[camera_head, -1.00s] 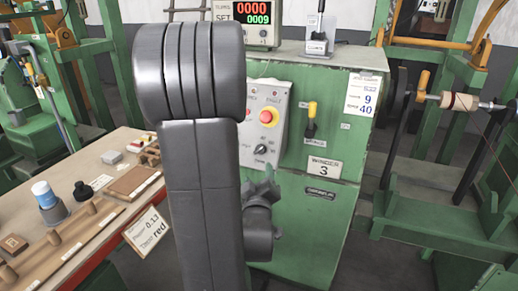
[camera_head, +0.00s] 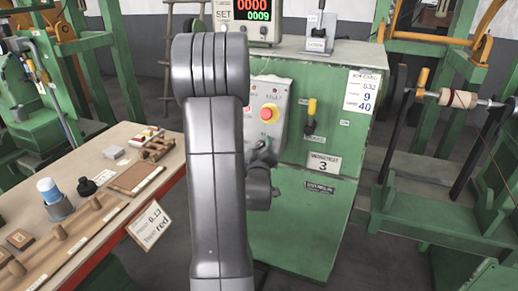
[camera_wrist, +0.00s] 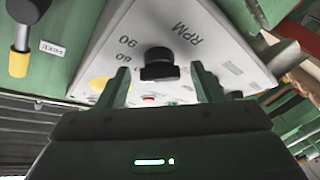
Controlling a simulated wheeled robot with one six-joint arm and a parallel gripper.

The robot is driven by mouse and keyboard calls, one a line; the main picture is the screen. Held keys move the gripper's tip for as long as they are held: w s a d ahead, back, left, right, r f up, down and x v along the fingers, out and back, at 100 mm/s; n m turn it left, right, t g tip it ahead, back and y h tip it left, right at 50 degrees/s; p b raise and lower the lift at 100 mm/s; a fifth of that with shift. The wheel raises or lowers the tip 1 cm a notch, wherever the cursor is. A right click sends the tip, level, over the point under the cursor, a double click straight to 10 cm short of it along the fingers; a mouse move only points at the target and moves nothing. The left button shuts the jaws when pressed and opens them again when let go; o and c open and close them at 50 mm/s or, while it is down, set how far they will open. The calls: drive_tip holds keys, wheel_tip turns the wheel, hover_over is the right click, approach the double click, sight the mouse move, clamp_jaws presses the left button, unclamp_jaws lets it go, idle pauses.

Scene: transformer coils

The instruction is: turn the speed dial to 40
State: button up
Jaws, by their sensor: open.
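The speed dial (camera_wrist: 159,64) is a black knob on the pale control panel (camera_wrist: 120,55), beside the letters RPM and the marks 60 and 90 in the wrist view. Its pointer setting cannot be read. My gripper (camera_wrist: 160,84) is open, with one green-looking finger to each side of the dial's near side. The fingers look short of the knob or just at it; contact cannot be told. In the head view my gripper (camera_head: 264,158) is in front of the panel's lower part and hides the dial.
A red emergency button (camera_head: 268,113) with a yellow ring sits just above my gripper. A yellow-handled lever (camera_head: 311,112) is to the right on the green cabinet (camera_head: 300,225). A bench (camera_head: 120,200) with small parts stands left.

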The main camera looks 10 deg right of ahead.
drive_tip(key=c, duration=1)
drive_tip(key=shift+n+b, duration=0.3)
drive_tip(key=shift+n, duration=0.1)
drive_tip(key=shift+d+n+g+y+b, duration=0.1)
drive_tip(key=shift+n+g+y+b, duration=0.2)
drive_tip(key=shift+n+y+b, duration=0.65)
drive_tip(key=n+b, duration=0.1)
drive_tip(key=n, duration=0.2)
drive_tip(key=shift+g+y, duration=0.25)
drive_tip(key=shift+g, duration=0.15)
drive_tip(key=shift+r+n+g+y, duration=0.2)
drive_tip(key=shift+n+g, duration=0.3)
drive_tip(key=shift+n, duration=0.5)
drive_tip(key=shift+r+n+g+y, duration=0.1)
drive_tip(key=shift+n+g+y, duration=0.1)
drive_tip(key=shift+n+g, duration=0.55)
drive_tip(key=shift+n+t, duration=0.25)
drive_tip(key=shift+n, duration=0.15)
